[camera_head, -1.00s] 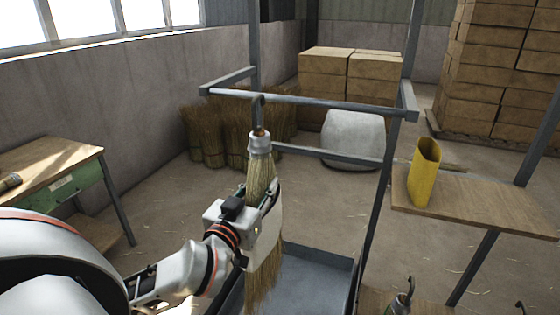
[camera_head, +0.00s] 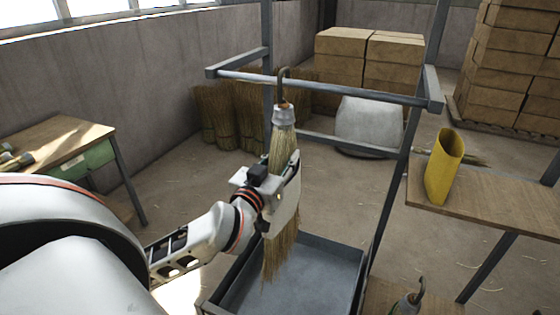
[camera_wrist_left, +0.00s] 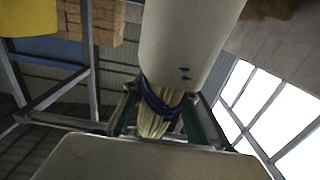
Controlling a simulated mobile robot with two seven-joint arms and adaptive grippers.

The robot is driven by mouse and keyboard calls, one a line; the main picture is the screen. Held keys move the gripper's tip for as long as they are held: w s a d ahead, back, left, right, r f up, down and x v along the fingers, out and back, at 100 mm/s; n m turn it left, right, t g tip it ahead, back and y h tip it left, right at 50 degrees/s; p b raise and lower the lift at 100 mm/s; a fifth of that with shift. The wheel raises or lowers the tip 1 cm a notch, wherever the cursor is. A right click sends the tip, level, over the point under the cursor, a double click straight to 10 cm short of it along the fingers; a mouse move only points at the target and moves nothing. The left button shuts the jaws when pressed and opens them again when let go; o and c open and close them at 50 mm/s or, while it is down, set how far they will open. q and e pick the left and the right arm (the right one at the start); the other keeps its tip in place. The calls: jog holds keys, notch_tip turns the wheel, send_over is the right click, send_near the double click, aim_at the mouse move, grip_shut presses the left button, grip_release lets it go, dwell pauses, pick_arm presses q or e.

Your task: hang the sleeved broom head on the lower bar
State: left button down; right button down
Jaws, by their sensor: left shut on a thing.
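The broom head (camera_head: 279,240) hangs nearly upright, bristles down, with a pale grey sleeve (camera_head: 284,117) and a dark hook (camera_head: 281,76) at its top. My left gripper (camera_head: 275,187) is shut around its bristles below the sleeve; its pale housing hides part of them. The hook overlaps the rack's grey front bar (camera_head: 350,91) in the head view; I cannot tell whether it is over the bar or only in front. Another bar (camera_head: 345,144) runs lower and behind. The left wrist view shows bristles (camera_wrist_left: 155,122) with a blue band. My right gripper is not in view.
A grey tray (camera_head: 315,262) lies at the rack's base. A yellow container (camera_head: 443,168) stands on the right table (camera_head: 495,200). Another hooked head (camera_head: 409,303) is at the lower right. The left bench (camera_head: 75,140) holds small items. Bristle bundles and boxes stand behind.

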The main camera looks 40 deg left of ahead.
pick_arm(q)
jog(key=w, duration=0.1)
jog(key=w+f+b, duration=0.1)
jog(key=w, duration=0.1)
jog(key=w+a+f+b, duration=0.1)
jog(key=w, duration=0.1)
jog(key=shift+w+a+f, duration=0.1)
jog(key=shift+w, duration=0.05)
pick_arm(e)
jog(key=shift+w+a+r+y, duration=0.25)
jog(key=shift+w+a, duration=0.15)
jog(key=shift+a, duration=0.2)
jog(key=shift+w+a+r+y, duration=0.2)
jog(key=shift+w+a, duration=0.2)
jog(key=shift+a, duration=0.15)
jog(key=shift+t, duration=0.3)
pick_arm(q)
jog(key=c, duration=1.5)
grip_release()
